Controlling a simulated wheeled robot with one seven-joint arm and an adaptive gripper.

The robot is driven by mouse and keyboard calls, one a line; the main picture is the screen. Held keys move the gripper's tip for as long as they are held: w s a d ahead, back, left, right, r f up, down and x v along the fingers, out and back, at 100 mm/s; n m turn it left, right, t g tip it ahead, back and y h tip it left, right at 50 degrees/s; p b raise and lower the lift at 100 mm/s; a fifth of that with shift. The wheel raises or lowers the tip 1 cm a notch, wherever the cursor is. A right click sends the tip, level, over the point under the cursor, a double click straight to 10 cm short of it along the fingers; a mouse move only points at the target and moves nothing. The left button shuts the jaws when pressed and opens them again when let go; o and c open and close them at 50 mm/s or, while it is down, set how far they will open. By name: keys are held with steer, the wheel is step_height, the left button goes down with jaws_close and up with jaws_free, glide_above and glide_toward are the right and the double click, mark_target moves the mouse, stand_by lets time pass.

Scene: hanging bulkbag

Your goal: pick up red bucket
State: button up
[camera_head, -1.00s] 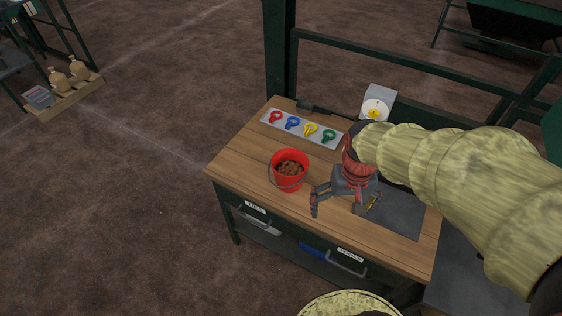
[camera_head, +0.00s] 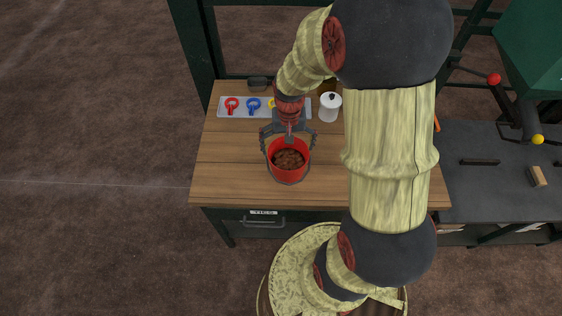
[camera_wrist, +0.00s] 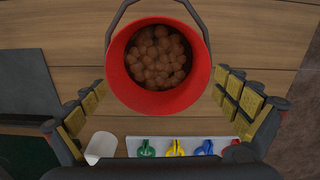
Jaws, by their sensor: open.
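The red bucket (camera_head: 289,159) stands upright on the wooden workbench, filled with brown lumps. Its dark wire handle hangs down over the near side in the head view. The bucket also shows in the wrist view (camera_wrist: 157,68), at the upper middle, with the handle arching away at the top. My gripper (camera_head: 288,140) is open at the bucket's far side, with one finger on each side of it. In the wrist view the two padded fingers of my gripper (camera_wrist: 160,98) flank the lower part of the bucket, with visible gaps. I cannot tell the gripper's exact height against the rim.
A pale tray (camera_head: 221,107) with coloured ring-shaped tools lies at the bench's back edge. A white canister (camera_head: 330,106) stands right of my gripper. A dark green post (camera_head: 200,50) rises behind. The wooden bench (camera_head: 225,170) is clear left of the bucket.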

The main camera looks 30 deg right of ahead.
steer(key=b, duration=0.2)
glide_toward(288, 162)
steer(key=s+a+f, duration=0.2)
steer(key=s+f, duration=0.1)
steer(key=shift+s+a+f, duration=0.1)
steer(key=shift+a, duration=0.05)
steer(key=c, duration=0.3)
steer(key=c, duration=1.2)
